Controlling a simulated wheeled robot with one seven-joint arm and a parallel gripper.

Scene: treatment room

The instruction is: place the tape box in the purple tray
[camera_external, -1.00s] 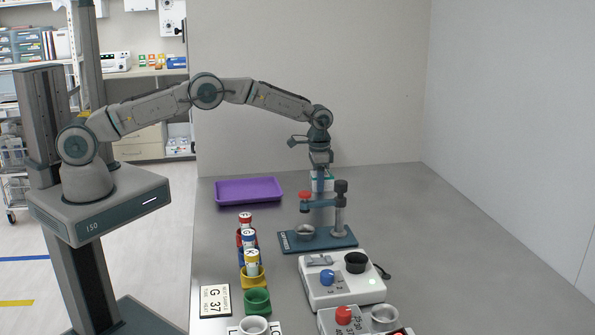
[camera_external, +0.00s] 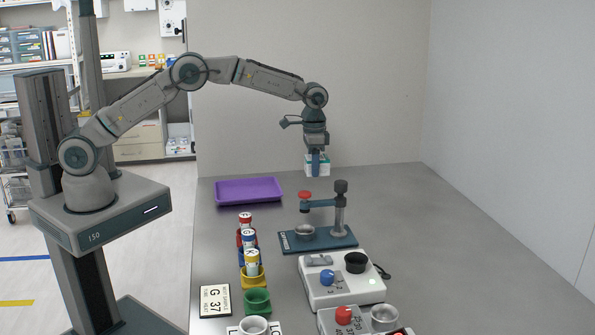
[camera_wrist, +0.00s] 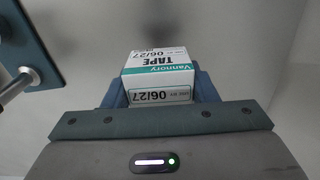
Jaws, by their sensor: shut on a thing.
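The tape box (camera_wrist: 158,72) is white with a teal band and the print "TAPE" in the wrist view. My gripper (camera_external: 316,165) is shut on it. In the external view the tape box (camera_external: 326,166) hangs in the air above the table's back part, behind the crusher-like stand. The purple tray (camera_external: 249,191) lies flat on the table's back left corner and looks empty. My gripper is to the right of the tray and higher than it.
A blue-based stand (camera_external: 318,239) with a red knob and a metal cup is in front of the gripper. Several coloured cups and vials (camera_external: 249,242) run down the left edge. A white device (camera_external: 341,282) sits nearer. The table (camera_external: 430,230) is clear at right.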

